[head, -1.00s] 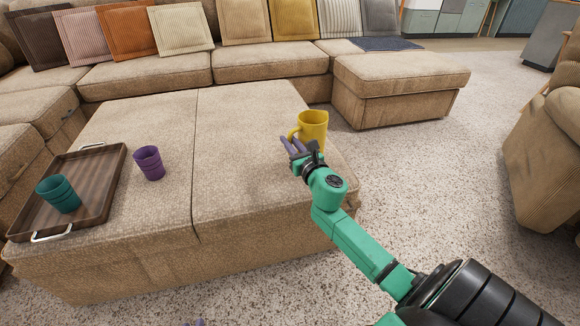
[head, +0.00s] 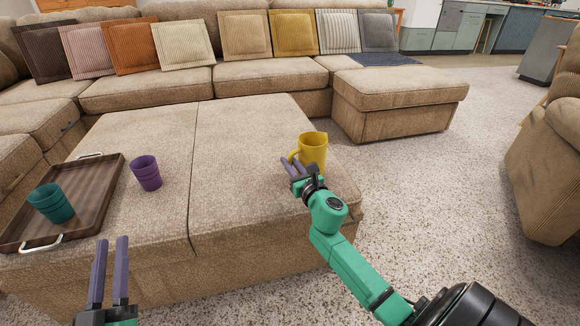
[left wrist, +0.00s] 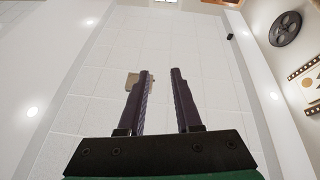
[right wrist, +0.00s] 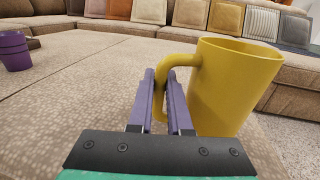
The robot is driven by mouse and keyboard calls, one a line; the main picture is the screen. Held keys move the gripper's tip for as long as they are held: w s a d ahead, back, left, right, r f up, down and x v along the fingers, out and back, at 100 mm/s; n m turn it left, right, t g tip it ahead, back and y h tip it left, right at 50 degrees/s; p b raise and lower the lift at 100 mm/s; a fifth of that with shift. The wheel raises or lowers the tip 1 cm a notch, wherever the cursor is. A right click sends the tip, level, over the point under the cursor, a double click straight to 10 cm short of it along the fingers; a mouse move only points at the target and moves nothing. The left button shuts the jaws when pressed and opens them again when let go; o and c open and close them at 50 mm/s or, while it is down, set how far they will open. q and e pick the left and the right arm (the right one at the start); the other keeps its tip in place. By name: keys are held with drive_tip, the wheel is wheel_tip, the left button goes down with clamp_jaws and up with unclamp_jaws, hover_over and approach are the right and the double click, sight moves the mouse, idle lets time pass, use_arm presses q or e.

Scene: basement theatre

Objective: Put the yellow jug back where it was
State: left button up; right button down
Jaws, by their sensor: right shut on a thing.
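The yellow jug (head: 313,149) is upright at the right end of the beige ottoman (head: 240,190). My right gripper (head: 290,166) is shut on the jug's handle. In the right wrist view the handle of the yellow jug (right wrist: 230,85) passes between the purple fingers of my right gripper (right wrist: 160,98). I cannot tell whether the jug's base touches the ottoman. My left gripper (head: 108,262) is empty and open, in front of the ottoman at lower left. In the left wrist view my left gripper (left wrist: 158,90) points at the ceiling with its fingers apart.
A brown wooden tray (head: 88,192) with metal handles lies at the ottoman's left, holding a teal cup (head: 50,204). A purple cup (head: 146,173) stands just right of the tray. The ottoman's middle is clear. A sofa (head: 270,72) with several cushions runs behind.

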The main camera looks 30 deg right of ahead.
use_arm(q)
drive_tip(key=shift+a+r+t, duration=0.15)
drive_tip(key=shift+r+t, duration=0.15)
drive_tip(key=shift+r, duration=0.9)
use_arm(e)
drive_tip(key=shift+f, duration=0.1)
use_arm(q)
drive_tip(key=shift+r, duration=0.1)
drive_tip(key=shift+r, duration=0.35)
use_arm(e)
drive_tip(key=shift+f, duration=0.1)
use_arm(q)
drive_tip(key=shift+r+h, duration=0.15)
drive_tip(key=shift+h, duration=0.15)
drive_tip(key=shift+a+r+t, duration=0.1)
drive_tip(key=shift+r+t, duration=0.15)
drive_tip(key=shift+t, duration=0.05)
use_arm(e)
drive_tip(key=c, duration=0.8)
unclamp_jaws()
drive_tip(key=shift+c, duration=0.2)
